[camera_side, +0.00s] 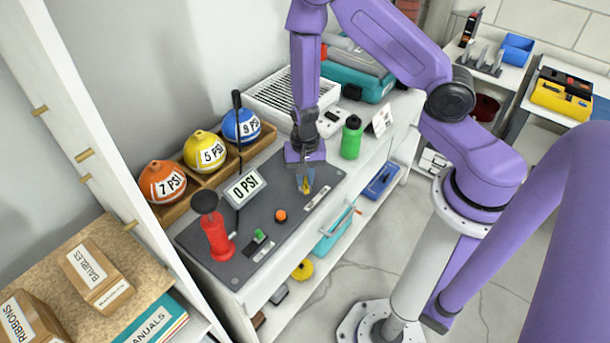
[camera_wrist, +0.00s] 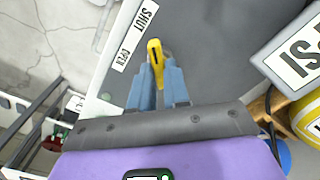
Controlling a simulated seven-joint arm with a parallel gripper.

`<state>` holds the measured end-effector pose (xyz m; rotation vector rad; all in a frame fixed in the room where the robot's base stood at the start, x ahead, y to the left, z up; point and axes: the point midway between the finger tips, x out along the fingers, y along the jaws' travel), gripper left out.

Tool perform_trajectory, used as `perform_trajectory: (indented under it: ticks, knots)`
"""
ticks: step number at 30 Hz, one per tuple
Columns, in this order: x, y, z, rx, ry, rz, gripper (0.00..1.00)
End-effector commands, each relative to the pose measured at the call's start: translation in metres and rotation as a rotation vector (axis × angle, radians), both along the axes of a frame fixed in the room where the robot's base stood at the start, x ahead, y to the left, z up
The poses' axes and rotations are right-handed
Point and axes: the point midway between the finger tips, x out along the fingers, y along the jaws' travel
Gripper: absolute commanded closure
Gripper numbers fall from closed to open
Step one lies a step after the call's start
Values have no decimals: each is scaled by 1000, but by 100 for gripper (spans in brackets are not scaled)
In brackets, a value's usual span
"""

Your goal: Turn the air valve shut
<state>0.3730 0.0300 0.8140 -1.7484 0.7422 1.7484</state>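The air valve shows as a yellow handle (camera_wrist: 154,52) with a dark slot, beside a white label strip (camera_wrist: 134,38) reading SHUT and OPEN. My gripper (camera_wrist: 160,75) reaches down over it, with its blue fingers close on both sides of the handle. They look closed on it, with no clear gap. In the side view my gripper (camera_side: 305,184) is low over the grey mat, and a bit of the yellow handle (camera_side: 306,186) shows between the fingers. The valve's base is mostly hidden by the fingers.
A 0 PSI sign (camera_side: 243,187) stands left of my gripper, by a black upright rod. Labelled balls (camera_side: 162,182) sit in a wooden rack behind.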

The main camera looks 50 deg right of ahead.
Motion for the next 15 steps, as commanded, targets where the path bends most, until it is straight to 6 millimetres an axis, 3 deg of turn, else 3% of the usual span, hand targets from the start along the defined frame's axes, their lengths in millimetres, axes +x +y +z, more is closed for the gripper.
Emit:
perform_trajectory:
  ticks: [1,2,15]
  knots:
    - [0,0,0,1,-1,-1,67]
    - [0,0,0,1,-1,-1,61]
    - [0,0,0,0,0,68,61]
